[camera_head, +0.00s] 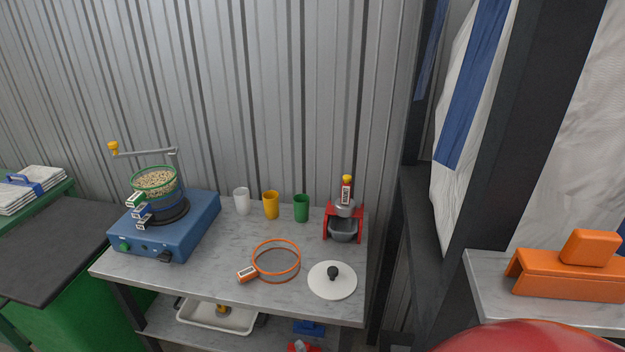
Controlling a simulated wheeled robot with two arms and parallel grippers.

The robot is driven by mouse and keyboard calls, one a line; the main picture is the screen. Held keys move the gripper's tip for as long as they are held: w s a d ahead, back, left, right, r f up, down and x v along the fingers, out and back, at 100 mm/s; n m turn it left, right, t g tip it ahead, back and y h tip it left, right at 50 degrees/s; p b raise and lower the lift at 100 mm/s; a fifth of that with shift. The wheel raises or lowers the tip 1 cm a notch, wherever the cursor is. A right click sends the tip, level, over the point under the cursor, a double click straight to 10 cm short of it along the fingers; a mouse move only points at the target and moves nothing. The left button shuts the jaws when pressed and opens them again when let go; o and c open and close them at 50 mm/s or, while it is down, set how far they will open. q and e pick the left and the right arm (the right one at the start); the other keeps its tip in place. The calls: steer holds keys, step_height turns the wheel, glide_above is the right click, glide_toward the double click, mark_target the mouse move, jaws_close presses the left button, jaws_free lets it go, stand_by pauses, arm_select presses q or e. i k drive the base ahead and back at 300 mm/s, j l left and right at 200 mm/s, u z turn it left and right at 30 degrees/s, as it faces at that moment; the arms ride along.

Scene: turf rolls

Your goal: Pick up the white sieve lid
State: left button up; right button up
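The white sieve lid (324,287) is a flat round disc with a black knob in its middle. It lies on the grey marbled table (215,268) near its front right corner. An orange-rimmed sieve ring (297,268) with an orange labelled tag lies just left of the lid. Neither of my grippers shows in the head view.
A blue sieve shaker (190,236) holding a green-rimmed sieve of grain stands at the table's left. White (241,201), yellow (271,205) and green (301,208) cups and a red stand (328,224) line the back. A dark post and shelving rise on the right.

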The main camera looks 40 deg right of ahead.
mark_target(329, 280)
steer(key=k+z, duration=0.35)
steer(key=k+j+z, duration=0.1)
steer(key=z, duration=0.25)
steer(key=k+l+z, duration=0.15)
steer(key=k+z, duration=0.2)
steer(key=i+j+z, duration=0.1)
steer(key=z, duration=0.25)
steer(key=j+z, duration=0.2)
steer(key=z, duration=0.2)
steer(key=j+z, duration=0.2)
steer(key=z, duration=0.15)
steer(key=j+z, duration=0.25)
steer(key=j, duration=1.05)
steer(key=j+z, duration=0.3)
steer(key=j, duration=1)
steer(key=i+l, duration=0.15)
steer(key=i, duration=0.35)
